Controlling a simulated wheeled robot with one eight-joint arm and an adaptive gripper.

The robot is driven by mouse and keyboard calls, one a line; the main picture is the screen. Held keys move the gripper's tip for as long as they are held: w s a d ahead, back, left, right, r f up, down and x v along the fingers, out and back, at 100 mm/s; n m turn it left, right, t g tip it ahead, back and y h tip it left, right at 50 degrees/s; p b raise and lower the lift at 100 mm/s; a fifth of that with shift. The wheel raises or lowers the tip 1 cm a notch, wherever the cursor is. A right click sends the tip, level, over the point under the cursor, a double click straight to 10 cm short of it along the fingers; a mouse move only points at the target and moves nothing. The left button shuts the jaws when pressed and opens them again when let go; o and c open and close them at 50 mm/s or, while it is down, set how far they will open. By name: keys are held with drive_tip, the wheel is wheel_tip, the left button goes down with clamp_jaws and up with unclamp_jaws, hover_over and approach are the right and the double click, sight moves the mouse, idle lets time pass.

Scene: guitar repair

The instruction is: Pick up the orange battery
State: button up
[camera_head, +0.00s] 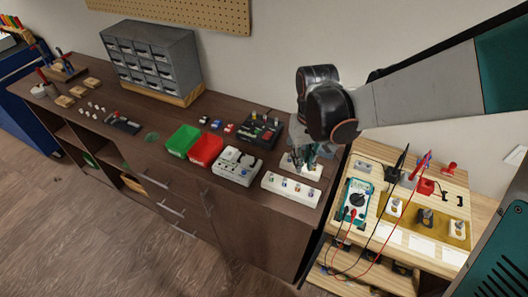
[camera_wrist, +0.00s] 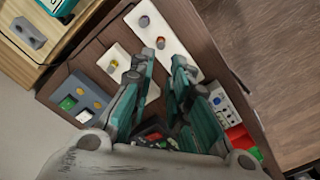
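Two white holder strips lie at the right end of the brown bench; the front one (camera_head: 275,190) carries several small cylinders, and the rear one (camera_head: 313,172) is partly hidden by my gripper (camera_head: 304,158). In the wrist view, a small orange-looking cylinder (camera_wrist: 160,43), possibly the orange battery, stands on a white strip just beyond my fingertips. Another cylinder (camera_wrist: 145,20) with orange and purple tones stands farther along that strip. I cannot tell for certain which is the orange battery. My gripper (camera_wrist: 163,62) is open, its teal fingers apart with nothing visible between them.
A green bin (camera_head: 183,139), a red bin (camera_head: 206,150) and a grey-white device (camera_head: 237,166) stand left of the strips. A black tray (camera_head: 260,131) lies behind. A lighter wooden table with a teal multimeter (camera_head: 355,200) and cables is at the right.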

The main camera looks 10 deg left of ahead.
sight(298, 184)
wheel_tip(298, 184, down, 12)
drive_tip(key=b, duration=0.7)
drive_tip(key=shift+s+r, duration=0.1)
drive_tip(key=shift+r, duration=0.15)
drive_tip(key=shift+c, duration=0.2)
clamp_jaws()
